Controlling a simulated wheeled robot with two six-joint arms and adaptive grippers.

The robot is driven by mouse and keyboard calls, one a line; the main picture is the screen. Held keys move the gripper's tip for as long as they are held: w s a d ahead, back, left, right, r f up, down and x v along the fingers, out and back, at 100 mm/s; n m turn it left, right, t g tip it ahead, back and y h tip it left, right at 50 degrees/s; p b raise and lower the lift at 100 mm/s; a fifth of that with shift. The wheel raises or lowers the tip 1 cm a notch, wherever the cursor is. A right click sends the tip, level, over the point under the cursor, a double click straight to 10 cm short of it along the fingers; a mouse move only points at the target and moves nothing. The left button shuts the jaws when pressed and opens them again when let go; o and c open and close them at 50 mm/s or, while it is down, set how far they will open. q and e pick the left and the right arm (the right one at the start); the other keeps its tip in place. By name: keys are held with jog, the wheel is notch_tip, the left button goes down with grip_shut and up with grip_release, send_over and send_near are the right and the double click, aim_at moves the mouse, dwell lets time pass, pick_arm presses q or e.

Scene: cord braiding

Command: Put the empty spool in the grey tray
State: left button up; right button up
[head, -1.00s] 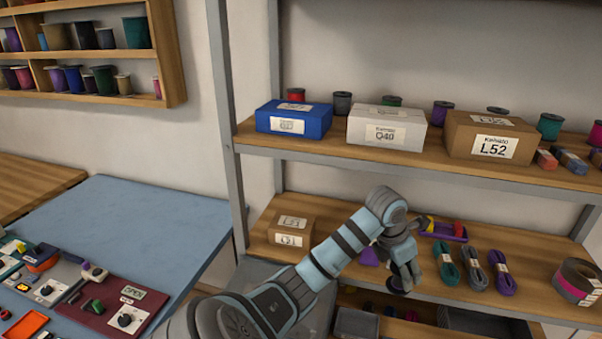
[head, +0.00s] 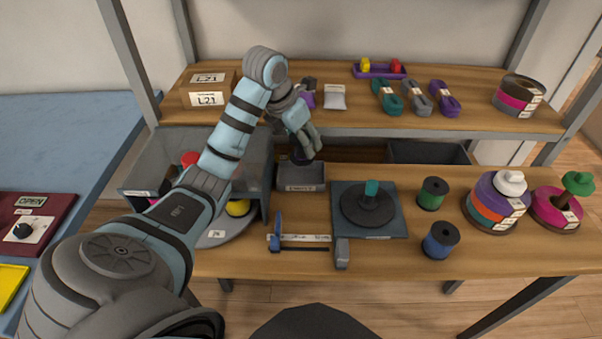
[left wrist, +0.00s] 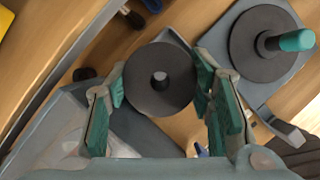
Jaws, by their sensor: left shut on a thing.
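My left gripper (head: 306,146) is shut on the empty spool (head: 300,158), a dark spool with no cord visible on it. The left wrist view shows the spool's round dark flange (left wrist: 158,80) with a centre hole, between the two fingers (left wrist: 162,92). In the head view the spool is just above the small grey tray (head: 301,186), which has a label on its front. My fingers hide part of the spool and of the tray's back. I cannot tell whether the spool touches the tray. My right gripper is not in view.
A clear grey bin (head: 145,172) stands left of the tray. A dark turntable (head: 368,206) with a teal post is to its right. Green (head: 433,194) and blue (head: 440,240) spools stand farther right. The upper shelf (head: 350,116) overhangs behind.

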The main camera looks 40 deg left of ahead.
aim_at(299, 158)
pick_arm(q)
notch_tip(299, 158, down, 7)
jog(key=shift+f, duration=0.1)
jog(key=shift+f, duration=0.1)
jog(key=o, duration=1.1)
jog(key=shift+o, duration=0.2)
jog(key=p+v, duration=0.3)
jog(key=v, duration=0.9)
jog(key=shift+r, duration=0.25)
